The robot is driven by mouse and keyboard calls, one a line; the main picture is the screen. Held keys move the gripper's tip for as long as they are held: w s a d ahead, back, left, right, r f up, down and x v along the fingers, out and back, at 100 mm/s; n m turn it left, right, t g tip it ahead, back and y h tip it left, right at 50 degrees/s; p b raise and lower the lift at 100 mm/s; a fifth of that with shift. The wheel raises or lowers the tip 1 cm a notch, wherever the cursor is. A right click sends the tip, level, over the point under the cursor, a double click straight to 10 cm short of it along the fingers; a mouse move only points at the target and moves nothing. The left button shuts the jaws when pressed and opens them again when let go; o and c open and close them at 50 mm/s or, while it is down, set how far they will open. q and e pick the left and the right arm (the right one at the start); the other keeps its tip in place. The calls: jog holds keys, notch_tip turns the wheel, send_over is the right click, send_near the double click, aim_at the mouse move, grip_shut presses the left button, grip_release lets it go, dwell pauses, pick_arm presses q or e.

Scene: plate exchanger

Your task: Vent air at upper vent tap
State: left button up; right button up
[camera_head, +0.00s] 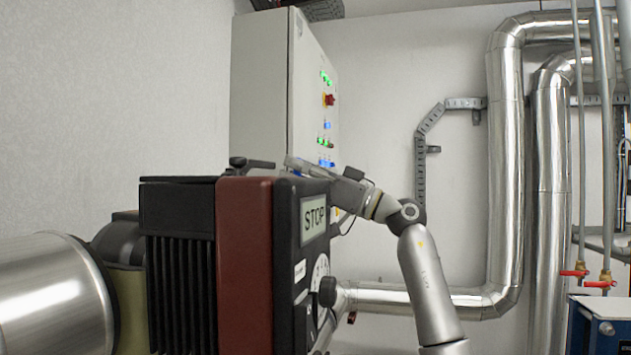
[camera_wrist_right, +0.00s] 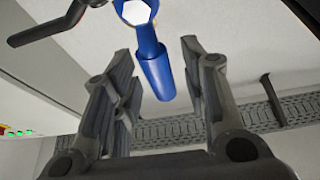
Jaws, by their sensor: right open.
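My right gripper (camera_head: 297,165) reaches in from the right behind the dark machine in the head view. In the right wrist view, my right gripper (camera_wrist_right: 157,58) is open, with its two fingers spread apart. A blue handle (camera_wrist_right: 155,72) with a ring around a white hexagon shows between and beyond the fingertips. No finger visibly closes on it. A black lever (camera_wrist_right: 62,22) lies at the upper left of that view; a black lever (camera_head: 252,163) also shows above the machine in the head view. I cannot tell which part is the upper vent tap. My left gripper is out of view.
A dark red and black machine with a STOP label (camera_head: 244,265) blocks the lower middle of the head view. A grey control cabinet (camera_head: 262,85) stands behind it. Shiny pipes (camera_head: 505,150) and red-handled valves (camera_head: 599,284) are at right.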

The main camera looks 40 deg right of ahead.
jog(key=v, duration=1.1)
jog(key=shift+s+d+f, duration=0.15)
jog(key=shift+s+d, duration=0.05)
jog(key=shift+s, duration=0.05)
dwell(0.3)
